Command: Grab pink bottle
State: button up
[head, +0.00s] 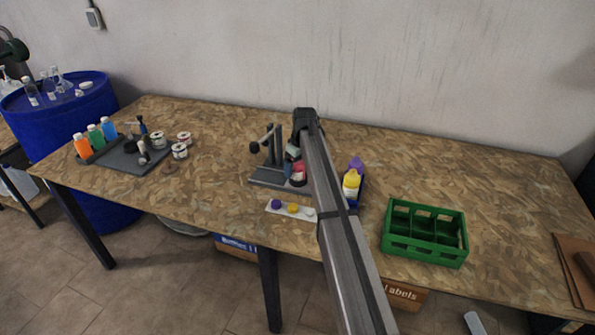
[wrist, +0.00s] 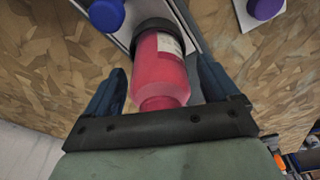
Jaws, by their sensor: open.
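The pink bottle (wrist: 165,65) shows large in the wrist view, with a white label and a dark ring or cap around its far end. My gripper (wrist: 162,85) is open, with one blue finger on each side of the bottle. I see a gap at the left finger; the right finger is close to the bottle, and I cannot tell if it touches. In the head view, a small part of the pink bottle (head: 298,174) shows beside my arm, at the grey press stand (head: 268,178). My arm hides most of it and the fingers there.
A blue bin with a yellow bottle (head: 351,183) stands right of my arm. A white strip with coloured caps (head: 292,209) lies in front. A green crate (head: 424,232) stands further right. A tray with several small bottles (head: 95,139) is at the left. The table's back right is clear.

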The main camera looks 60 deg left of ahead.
jog(key=shift+f, duration=0.1)
jog(key=shift+c, duration=0.4)
jog(key=c, duration=1.2)
